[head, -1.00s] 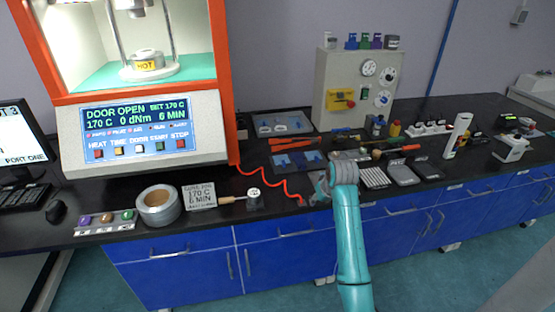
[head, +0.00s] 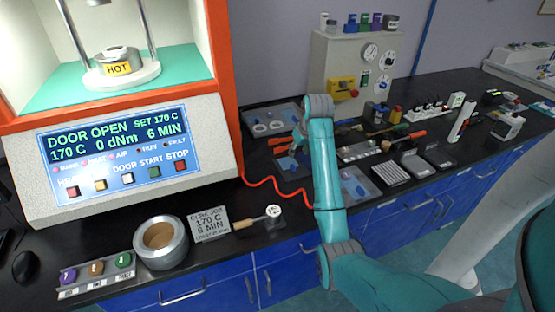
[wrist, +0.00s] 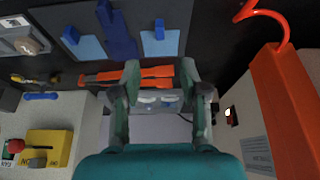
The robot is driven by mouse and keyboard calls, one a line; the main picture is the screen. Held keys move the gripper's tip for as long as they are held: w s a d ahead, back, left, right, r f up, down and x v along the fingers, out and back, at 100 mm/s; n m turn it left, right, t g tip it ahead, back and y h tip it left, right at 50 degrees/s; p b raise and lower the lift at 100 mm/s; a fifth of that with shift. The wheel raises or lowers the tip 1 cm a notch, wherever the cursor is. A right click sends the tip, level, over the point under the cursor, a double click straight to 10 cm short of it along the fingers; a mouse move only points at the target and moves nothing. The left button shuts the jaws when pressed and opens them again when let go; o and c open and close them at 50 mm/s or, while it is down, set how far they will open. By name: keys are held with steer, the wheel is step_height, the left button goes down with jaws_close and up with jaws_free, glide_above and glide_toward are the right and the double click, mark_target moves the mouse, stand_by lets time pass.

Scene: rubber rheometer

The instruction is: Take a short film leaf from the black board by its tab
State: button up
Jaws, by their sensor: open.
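The black board (wrist: 215,22) lies at the top of the wrist view, with pale blue film leaves on it. One short leaf (wrist: 160,42) has a dark blue tab at the right; another (wrist: 88,46) is at the left. A longer dark blue strip (wrist: 118,32) lies between them. In the head view a blue leaf (head: 289,164) shows left of my arm; the arm hides part of the board. My gripper (wrist: 158,72) is open, with no leaf between its fingers. In the wrist view its fingertips appear below the short leaves, over orange-handled tools.
Orange-handled tools (wrist: 148,72) lie beside the board. The press's orange frame (wrist: 290,110) and coiled red cable (head: 270,182) are close on one side. A grey gauge panel (head: 345,75) stands behind. A tray with rings (head: 268,126) lies near the press.

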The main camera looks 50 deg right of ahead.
glide_above(292, 166)
steer(key=s+a, duration=0.1)
steer(key=s, duration=0.1)
step_height(292, 166, down, 4)
steer(key=shift+s+a+f, duration=0.1)
steer(key=shift+x, duration=3.1)
jaws_close()
